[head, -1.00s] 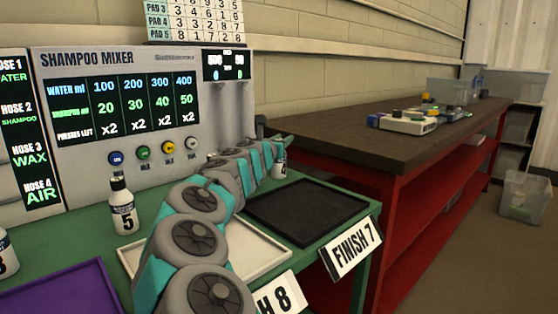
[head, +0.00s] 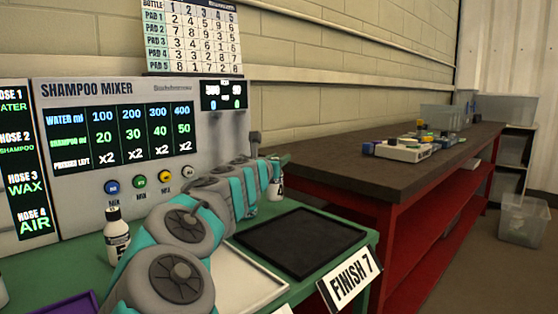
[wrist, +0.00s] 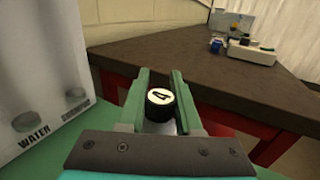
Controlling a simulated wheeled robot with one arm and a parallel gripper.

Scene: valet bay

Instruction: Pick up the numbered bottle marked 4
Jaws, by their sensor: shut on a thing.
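The bottle marked 4 shows its black-rimmed white cap with a 4 in the wrist view (wrist: 160,97). My gripper (wrist: 160,84) is shut on it, with one green finger on each side of the cap. In the head view the white bottle (head: 275,184) is partly hidden behind my arm, near the right end of the shampoo mixer (head: 140,130). It looks upright; whether its base clears the green bench (head: 300,291) is hard to tell.
A bottle marked 5 (head: 117,236) stands left of my arm. A black pad (head: 300,242) behind the FINISH 7 sign (head: 349,284) is empty. A white tray (head: 250,280) lies beside it. A dark-topped red workbench (head: 400,172) adjoins on the right.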

